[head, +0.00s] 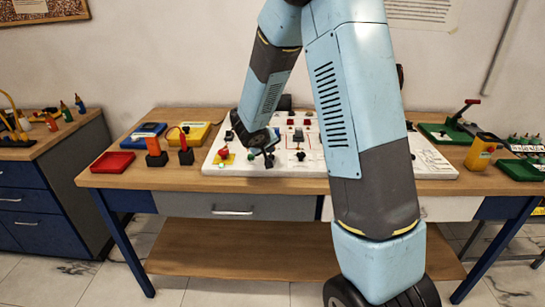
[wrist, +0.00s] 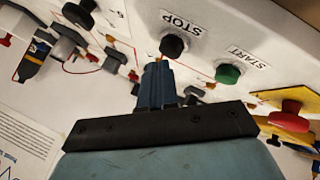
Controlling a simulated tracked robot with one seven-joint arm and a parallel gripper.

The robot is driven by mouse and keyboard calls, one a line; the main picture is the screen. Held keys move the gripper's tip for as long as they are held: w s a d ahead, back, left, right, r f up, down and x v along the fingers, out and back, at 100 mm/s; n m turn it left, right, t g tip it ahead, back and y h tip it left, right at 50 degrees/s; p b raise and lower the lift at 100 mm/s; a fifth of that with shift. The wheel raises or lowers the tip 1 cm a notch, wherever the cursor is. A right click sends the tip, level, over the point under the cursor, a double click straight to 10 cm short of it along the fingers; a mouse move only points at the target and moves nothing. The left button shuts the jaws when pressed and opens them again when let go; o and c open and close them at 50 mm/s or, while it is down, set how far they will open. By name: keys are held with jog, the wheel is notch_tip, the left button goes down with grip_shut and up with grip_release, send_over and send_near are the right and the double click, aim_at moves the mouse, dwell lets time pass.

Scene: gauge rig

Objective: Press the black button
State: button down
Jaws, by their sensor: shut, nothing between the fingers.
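The black button (wrist: 173,46) sits on the white panel under the STOP label (wrist: 181,22) in the wrist view. My gripper (wrist: 159,66) is shut and empty, with its narrow blue fingertips close beside the black button. I cannot tell whether they touch it. The green button (wrist: 228,74) is to the right, next to the START label (wrist: 248,58). In the head view my arm reaches down to the panel (head: 318,165) on the workbench, and I cannot make out the black button there.
A red mushroom knob on a yellow plate (wrist: 291,116) is right of the green button. Several other knobs and switches stand on the panel. A red tray (head: 113,162) lies at the bench's left.

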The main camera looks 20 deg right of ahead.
jog(key=shift+f, duration=0.5)
dwell(0.8)
jog(key=shift+r, duration=0.95)
jog(key=shift+r, duration=0.1)
jog(key=shift+r, duration=2.35)
jog(key=shift+r, duration=0.1)
